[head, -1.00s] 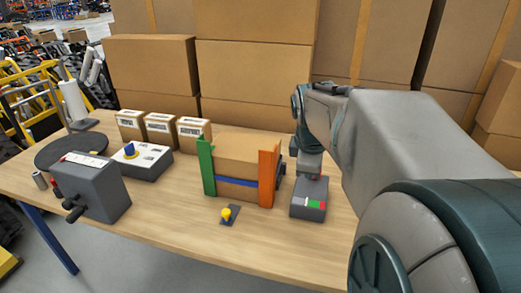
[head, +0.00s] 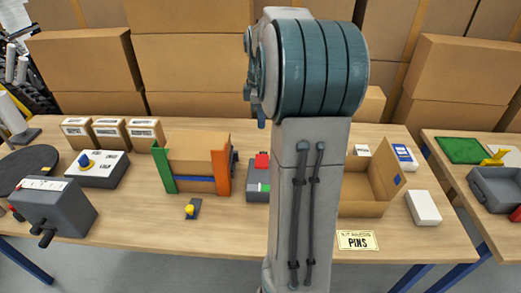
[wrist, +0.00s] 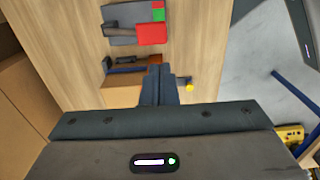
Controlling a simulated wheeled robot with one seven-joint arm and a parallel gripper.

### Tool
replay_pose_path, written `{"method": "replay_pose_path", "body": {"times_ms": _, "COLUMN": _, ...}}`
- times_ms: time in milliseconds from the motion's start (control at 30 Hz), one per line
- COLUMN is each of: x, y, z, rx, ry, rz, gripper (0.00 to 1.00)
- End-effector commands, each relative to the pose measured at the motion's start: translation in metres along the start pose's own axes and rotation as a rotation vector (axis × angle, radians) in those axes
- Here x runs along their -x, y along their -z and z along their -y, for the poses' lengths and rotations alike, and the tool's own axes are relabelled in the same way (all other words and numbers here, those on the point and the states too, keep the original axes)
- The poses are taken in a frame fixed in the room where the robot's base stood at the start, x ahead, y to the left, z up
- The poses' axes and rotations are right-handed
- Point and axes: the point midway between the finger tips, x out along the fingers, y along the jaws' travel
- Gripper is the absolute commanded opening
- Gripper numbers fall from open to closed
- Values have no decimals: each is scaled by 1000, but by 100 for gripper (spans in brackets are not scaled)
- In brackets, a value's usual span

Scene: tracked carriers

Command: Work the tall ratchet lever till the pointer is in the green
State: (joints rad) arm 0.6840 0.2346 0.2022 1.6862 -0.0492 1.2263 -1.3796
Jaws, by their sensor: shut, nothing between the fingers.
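The grey ratchet unit (head: 256,186) stands on the bench just left of my arm in the head view, partly hidden by it. A red block (head: 262,160), which looks like the lever's grip, is at its top; the shaft cannot be made out. A green patch (head: 264,187) shows on the unit's front. The wrist view shows the unit (wrist: 118,14), the red grip (wrist: 152,33) and the green zone (wrist: 158,15). The pointer is too small to tell. My gripper (wrist: 158,70) is shut and empty, apart from the red grip in that picture.
Left of the unit is a carton between a green (head: 164,168) and an orange upright (head: 221,170), with a yellow knob (head: 190,209) in front. A grey crank box (head: 58,208) stands farther left. An open carton (head: 365,208) is to the right. Bare bench lies in front.

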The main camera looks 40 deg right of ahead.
Motion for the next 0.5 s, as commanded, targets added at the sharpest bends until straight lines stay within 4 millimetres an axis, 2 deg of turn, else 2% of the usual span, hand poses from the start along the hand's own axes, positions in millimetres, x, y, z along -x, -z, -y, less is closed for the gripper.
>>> {"method": "replay_pose_path", "body": {"times_ms": 333, "x": -2, "y": 0, "z": 0, "rx": 0, "ry": 1, "rz": 0, "gripper": 0}}
{"method": "replay_pose_path", "body": {"times_ms": 500, "x": -16, "y": 0, "z": 0, "rx": 1, "ry": 4, "rz": 1, "gripper": 0}}
